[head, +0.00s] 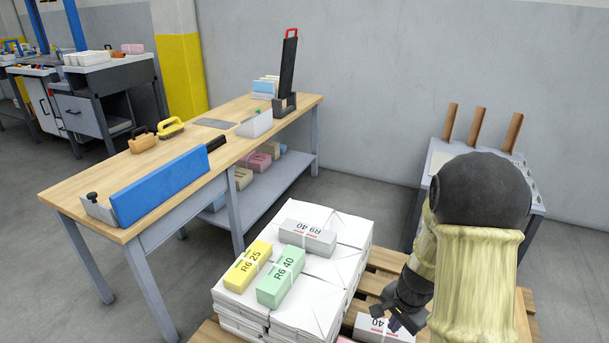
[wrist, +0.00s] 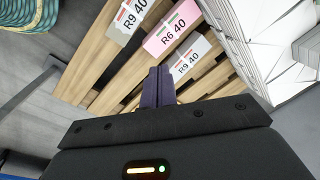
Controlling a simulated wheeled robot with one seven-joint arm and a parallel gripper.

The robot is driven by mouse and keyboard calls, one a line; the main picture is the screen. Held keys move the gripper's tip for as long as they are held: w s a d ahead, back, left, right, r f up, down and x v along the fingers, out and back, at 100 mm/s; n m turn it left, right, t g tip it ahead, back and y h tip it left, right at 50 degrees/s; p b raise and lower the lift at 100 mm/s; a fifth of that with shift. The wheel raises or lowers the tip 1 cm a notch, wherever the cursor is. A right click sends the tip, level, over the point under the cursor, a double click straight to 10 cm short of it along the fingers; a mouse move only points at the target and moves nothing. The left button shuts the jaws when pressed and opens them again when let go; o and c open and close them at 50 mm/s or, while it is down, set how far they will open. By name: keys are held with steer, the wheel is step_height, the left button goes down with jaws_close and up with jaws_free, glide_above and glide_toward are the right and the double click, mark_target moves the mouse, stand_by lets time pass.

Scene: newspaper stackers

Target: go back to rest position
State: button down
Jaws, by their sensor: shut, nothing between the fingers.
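My gripper (head: 393,321) is at the lower right of the head view, over the right part of the wooden pallet. In the wrist view its two dark purple fingers (wrist: 158,87) are together with nothing between them. They point toward the pallet, where a grey R9 40 bundle (wrist: 188,60), a pink R6 40 bundle (wrist: 171,28) and another grey R9 40 bundle (wrist: 128,22) lie. My arm hides part of the pallet in the head view.
White paper stacks (head: 321,300) fill the pallet's left part, with a yellow R6 25 bundle (head: 248,264), a green R6 40 bundle (head: 281,277) and a grey R9 40 bundle (head: 308,238) on top. A workbench (head: 255,103) stands left. A grey stand with wooden posts (head: 478,128) stands behind my arm.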

steer(key=s+a+r+n+t+p, duration=0.1)
steer(key=s+a+r+n+p, duration=0.15)
steer(key=s+r+n, duration=0.45)
steer(key=s+a+r+n+p, duration=0.2)
steer(key=s+a+r+n, duration=0.15)
steer(key=r, duration=0.65)
steer(key=w+a+r+p+v, duration=0.1)
steer(key=w+p+v, duration=0.2)
steer(key=p+v, duration=1.5)
steer(key=w+a+p+v, duration=0.1)
steer(key=w+p+v, duration=0.3)
steer(key=p+v, duration=1.3)
steer(key=shift+w+a+r+n+h+p, duration=0.4)
steer(key=shift+a+r+p, duration=0.25)
steer(key=shift+p, duration=0.35)
steer(key=shift+d, duration=0.1)
